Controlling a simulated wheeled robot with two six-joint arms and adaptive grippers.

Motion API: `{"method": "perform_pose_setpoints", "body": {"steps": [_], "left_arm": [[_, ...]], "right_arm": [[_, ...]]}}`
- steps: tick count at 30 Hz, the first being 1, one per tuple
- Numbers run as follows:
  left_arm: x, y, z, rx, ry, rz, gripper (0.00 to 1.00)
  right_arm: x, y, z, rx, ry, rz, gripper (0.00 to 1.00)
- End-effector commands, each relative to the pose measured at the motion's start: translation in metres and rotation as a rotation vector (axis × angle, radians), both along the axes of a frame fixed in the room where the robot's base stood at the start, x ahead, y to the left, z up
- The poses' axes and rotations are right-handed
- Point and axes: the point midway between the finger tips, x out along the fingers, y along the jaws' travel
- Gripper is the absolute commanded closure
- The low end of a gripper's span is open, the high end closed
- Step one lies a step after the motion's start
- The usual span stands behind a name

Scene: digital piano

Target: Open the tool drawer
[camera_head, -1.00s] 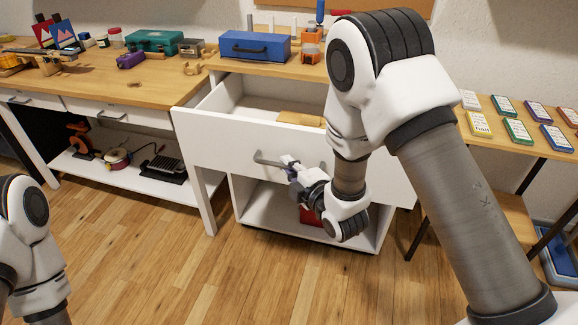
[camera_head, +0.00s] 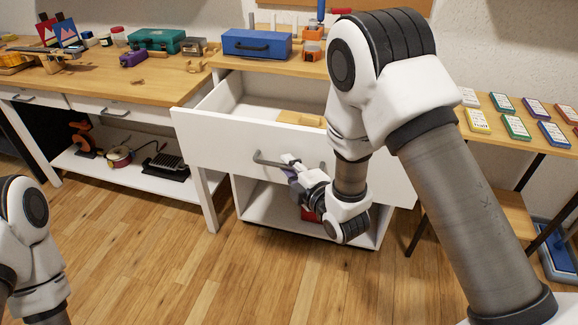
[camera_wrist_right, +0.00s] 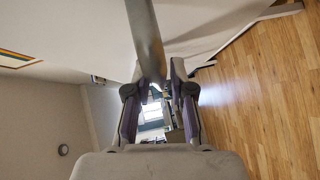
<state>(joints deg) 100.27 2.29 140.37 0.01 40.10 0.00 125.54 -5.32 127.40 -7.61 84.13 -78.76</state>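The white drawer (camera_head: 225,138) in the cabinet under the wooden worktop is pulled well out, and its inside shows from above. A grey bar handle (camera_head: 268,161) runs across its front. My right gripper (camera_head: 288,160) is at this handle, near its middle. In the right wrist view the handle (camera_wrist_right: 148,40) passes between the fingertips of my right gripper (camera_wrist_right: 158,72). Its fingers stand apart with a gap beside the bar, so it looks open around the handle. The left arm shows at the lower left, but its gripper is out of view.
A tan wooden piece (camera_head: 300,118) lies in the drawer. A blue toolbox (camera_head: 256,45) stands on the worktop behind. An open shelf below the drawer holds a red item, partly hidden by my arm. The floor (camera_head: 150,250) in front is clear.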

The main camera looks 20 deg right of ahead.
Motion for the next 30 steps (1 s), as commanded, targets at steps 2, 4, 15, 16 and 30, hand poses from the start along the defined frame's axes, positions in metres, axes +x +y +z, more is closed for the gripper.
{"method": "perform_pose_setpoints", "body": {"steps": [2, 4, 15, 16, 30], "left_arm": [[0.0, 0.0, 0.0, 0.0, 0.0, 0.0, 0.53], [0.0, 0.0, 0.0, 0.0, 0.0, 0.0, 0.53], [0.0, 0.0, 0.0, 0.0, 0.0, 0.0, 0.53], [0.0, 0.0, 0.0, 0.0, 0.0, 0.0, 0.53], [0.0, 0.0, 0.0, 0.0, 0.0, 0.0, 0.53]], "right_arm": [[-0.01, -0.002, 0.001, 0.001, 0.001, -0.001, 0.77], [-0.023, -0.005, 0.003, 0.0, 0.002, -0.002, 0.77], [-0.07, -0.014, 0.01, 0.001, -0.001, -0.001, 0.77], [-0.07, -0.015, 0.011, 0.0, -0.001, -0.001, 0.77], [-0.08, -0.016, -0.021, 0.003, 0.067, -0.005, 0.77]]}}
